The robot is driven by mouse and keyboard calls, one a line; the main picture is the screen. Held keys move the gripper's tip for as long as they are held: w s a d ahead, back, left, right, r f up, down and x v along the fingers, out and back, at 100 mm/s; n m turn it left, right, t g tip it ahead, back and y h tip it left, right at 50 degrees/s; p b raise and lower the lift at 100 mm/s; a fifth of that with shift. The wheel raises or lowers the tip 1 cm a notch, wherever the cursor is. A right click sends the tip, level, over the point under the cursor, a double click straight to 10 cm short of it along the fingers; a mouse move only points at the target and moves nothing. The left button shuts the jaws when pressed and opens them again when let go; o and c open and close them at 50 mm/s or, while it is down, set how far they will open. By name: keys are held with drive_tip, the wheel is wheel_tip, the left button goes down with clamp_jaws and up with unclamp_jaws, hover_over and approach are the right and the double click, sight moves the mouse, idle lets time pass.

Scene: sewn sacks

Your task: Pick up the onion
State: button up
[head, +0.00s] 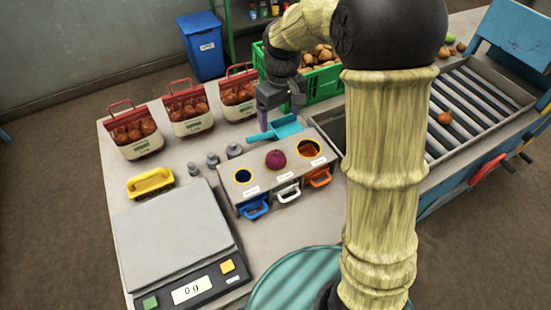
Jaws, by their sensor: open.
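A purple-red onion (276,159) sits at the middle opening of a grey sorting box (238,166) on the table. A brown round onion (444,117) lies alone on the roller conveyor (470,95) at the right. My gripper (281,117) points down, open, behind the sorting box near a teal scoop (278,130). It looks empty and is apart from both onions. The purple onion's underside is hidden by the box opening.
A green crate (322,88) of brown onions stands behind my gripper. Several filled sacks (135,132) line the table's back left. A scale (170,235) reading 0 g, small weights (213,160) and a yellow-handled tool (150,183) stand left of the box.

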drive_tip(key=s+d+f+m+t, duration=0.1)
drive_tip(key=s+d+f+m, duration=0.1)
drive_tip(key=s, duration=0.6)
drive_tip(key=s+d+f+m+t, duration=0.1)
drive_tip(key=s+d+m, duration=0.3)
drive_tip(key=s+d, duration=0.3)
drive_tip(key=shift+s+d+f+t, duration=0.15)
drive_tip(key=shift+s+f+t, duration=0.15)
drive_tip(key=shift+s+f, duration=0.05)
